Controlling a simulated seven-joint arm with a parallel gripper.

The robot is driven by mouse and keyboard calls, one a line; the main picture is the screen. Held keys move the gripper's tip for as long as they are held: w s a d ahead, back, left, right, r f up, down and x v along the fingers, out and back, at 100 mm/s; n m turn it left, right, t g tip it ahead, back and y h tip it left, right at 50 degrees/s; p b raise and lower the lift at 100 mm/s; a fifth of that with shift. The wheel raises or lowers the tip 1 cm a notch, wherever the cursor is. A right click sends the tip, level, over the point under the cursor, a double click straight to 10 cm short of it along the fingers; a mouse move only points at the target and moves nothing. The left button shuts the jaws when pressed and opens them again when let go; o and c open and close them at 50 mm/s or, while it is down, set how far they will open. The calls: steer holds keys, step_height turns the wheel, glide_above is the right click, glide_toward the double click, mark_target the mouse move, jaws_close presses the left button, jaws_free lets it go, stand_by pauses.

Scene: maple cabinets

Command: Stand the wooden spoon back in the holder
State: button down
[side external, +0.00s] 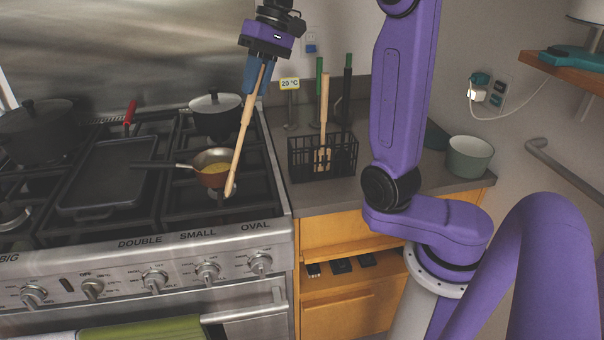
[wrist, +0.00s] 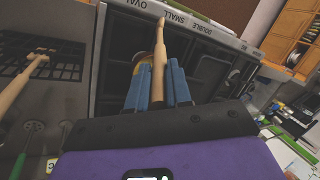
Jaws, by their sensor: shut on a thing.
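My gripper (side external: 259,74) is shut on the wooden spoon (side external: 242,135), which hangs tilted with its bowl end down, beside the small copper pan at the stove's right. In the wrist view the spoon (wrist: 159,60) runs between the two blue fingers of my gripper (wrist: 158,82). The holder (side external: 318,155) is a black wire basket on the grey counter, to the right of the spoon. In the wrist view the holder (wrist: 62,68) is at the left, partly cut off.
A copper pan (side external: 213,178) with yellow contents sits on the right burners; a lidded pot (side external: 215,118) stands behind it. A griddle (side external: 108,178) lies on the stove.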

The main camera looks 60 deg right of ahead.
steer(key=n, duration=0.1)
steer(key=s+n+g, duration=0.1)
steer(key=shift+d+f+n, duration=0.1)
steer(key=shift+f+n, duration=0.2)
steer(key=shift+f, duration=0.05)
steer(key=shift+d, duration=0.2)
steer(key=d+r+m+h, duration=0.4)
steer(key=d+r+m, duration=0.2)
steer(key=d+m, duration=0.9)
step_height(320, 180, down, 10)
steer(key=m, duration=0.5)
steer(key=shift+a+f, duration=0.2)
steer(key=shift+a, duration=0.15)
